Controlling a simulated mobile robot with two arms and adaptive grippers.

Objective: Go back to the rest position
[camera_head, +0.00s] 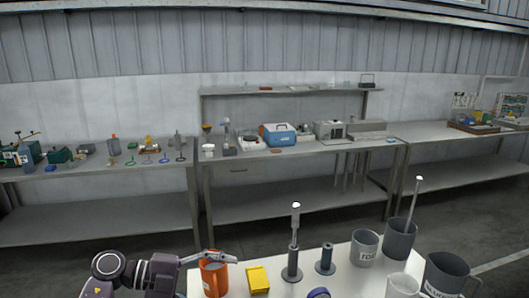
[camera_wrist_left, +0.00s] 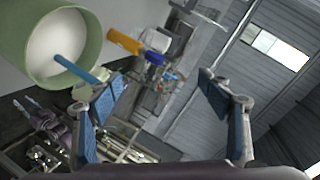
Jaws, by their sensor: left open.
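In the head view my left arm comes in low from the left, and its gripper (camera_head: 222,257) is just above and at the rim of an orange mug (camera_head: 214,280) at the left end of the white table (camera_head: 340,285). In the left wrist view the two blue-padded fingers (camera_wrist_left: 160,82) stand wide apart with nothing held between them. A green cup (camera_wrist_left: 88,28) with a pale inside is close beside the left finger, and a thin blue rod (camera_wrist_left: 75,68) crosses its rim. Whether the gripper touches the mug is unclear.
On the white table, a yellow box (camera_head: 258,280), a tall grey stand (camera_head: 292,262), a short dark cylinder (camera_head: 326,261) and several grey mugs, including one with a rod (camera_head: 399,240), stand right of the orange mug. Workbenches (camera_head: 300,205) line the wall behind, across open floor.

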